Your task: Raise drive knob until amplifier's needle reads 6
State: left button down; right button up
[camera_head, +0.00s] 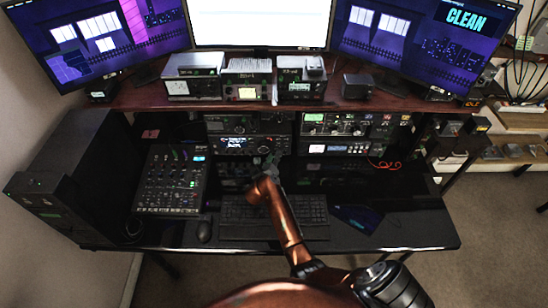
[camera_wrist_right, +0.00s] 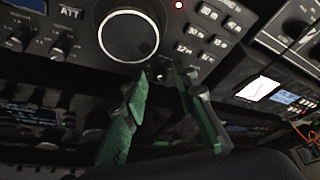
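My right gripper (camera_head: 266,168) reaches the radio rack at the back of the desk. In the wrist view its two green fingers (camera_wrist_right: 160,76) stand apart, open, with their tips just below a large round dial (camera_wrist_right: 128,36) on a radio panel. A small control shows dimly between the tips; I cannot tell whether they touch it. No label marks a drive knob that I can read. A small box with a lit meter (camera_head: 247,94) stands on the shelf and may be the amplifier; its needle is too small to read. My left gripper is not in view.
Radios (camera_head: 240,145) fill the rack under the shelf (camera_head: 350,104). A mixer (camera_head: 172,180) sits left, a keyboard (camera_head: 240,216) below my arm, a mouse (camera_head: 204,232) beside it. In the wrist view, small knobs (camera_wrist_right: 62,46) lie left of the dial and buttons (camera_wrist_right: 208,36) right.

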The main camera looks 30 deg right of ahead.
grip_shut()
jog(key=m+y+p, duration=0.1)
jog(key=p, duration=0.1)
jog(key=m+p, duration=0.1)
jog(key=p, duration=0.2)
jog(key=shift+s+d+r+y, duration=0.1)
jog(key=shift+s+r+y, duration=0.05)
jog(key=shift+r+y, duration=0.2)
jog(key=shift+f+m+t+y+p, duration=0.15)
jog(key=shift+m+t+y+p, duration=0.15)
jog(key=shift+m+p, duration=0.3)
jog(key=shift+f, duration=0.15)
jog(key=shift+o, duration=0.9)
grip_release()
